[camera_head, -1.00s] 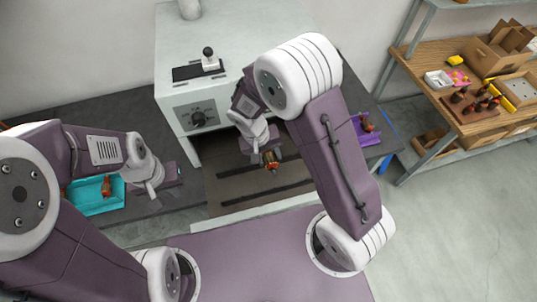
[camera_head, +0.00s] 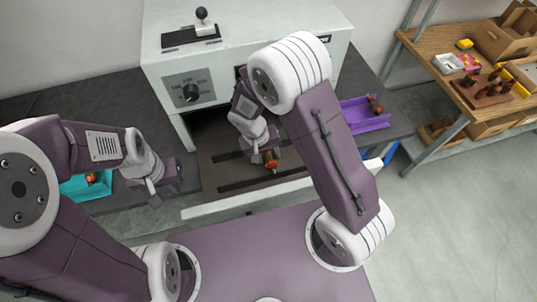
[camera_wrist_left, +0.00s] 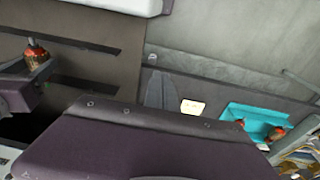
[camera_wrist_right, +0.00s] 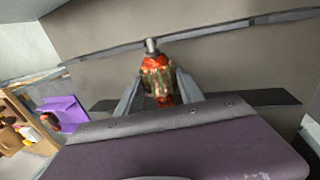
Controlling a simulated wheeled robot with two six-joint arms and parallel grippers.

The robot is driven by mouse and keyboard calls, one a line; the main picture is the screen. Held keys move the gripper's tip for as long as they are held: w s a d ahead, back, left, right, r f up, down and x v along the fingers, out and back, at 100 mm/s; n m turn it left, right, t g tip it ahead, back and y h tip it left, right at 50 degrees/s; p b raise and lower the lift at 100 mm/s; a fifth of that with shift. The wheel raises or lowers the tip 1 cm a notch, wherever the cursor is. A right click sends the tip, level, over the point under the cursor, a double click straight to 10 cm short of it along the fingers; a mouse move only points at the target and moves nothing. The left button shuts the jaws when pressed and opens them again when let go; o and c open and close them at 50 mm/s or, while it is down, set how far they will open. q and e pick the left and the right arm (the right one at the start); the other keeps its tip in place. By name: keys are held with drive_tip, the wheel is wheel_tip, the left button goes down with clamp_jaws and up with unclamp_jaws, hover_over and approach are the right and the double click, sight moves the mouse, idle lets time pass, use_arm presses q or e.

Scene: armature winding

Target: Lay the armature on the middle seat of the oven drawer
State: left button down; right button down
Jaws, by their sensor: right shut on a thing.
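My right gripper (camera_head: 268,155) is shut on the armature (camera_head: 271,160), which has an orange-red end and copper windings. It is over the open oven drawer (camera_head: 225,172). The right wrist view shows the armature (camera_wrist_right: 157,78) between the two fingers, its shaft end pointing away; whether it touches the drawer I cannot tell. The drawer floor has dark bars across it; the bars at the armature are partly hidden by my right arm. My left gripper (camera_head: 165,182) is empty left of the drawer, its fingers together in the left wrist view (camera_wrist_left: 160,88).
A teal tray (camera_head: 75,188) with armatures is at the left. A purple tray (camera_head: 365,117) with an armature is at the right. A wooden shelf (camera_head: 440,80) stands farther right.

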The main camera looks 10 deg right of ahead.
drive_tip(key=shift+f, duration=0.15)
idle(0.5)
drive_tip(key=c, duration=0.7)
unclamp_jaws()
drive_tip(key=shift+o, duration=0.2)
drive_tip(key=p+v, duration=0.6)
drive_tip(key=v, duration=0.3)
drive_tip(key=shift+p, duration=0.35)
drive_tip(key=shift+s, duration=0.1)
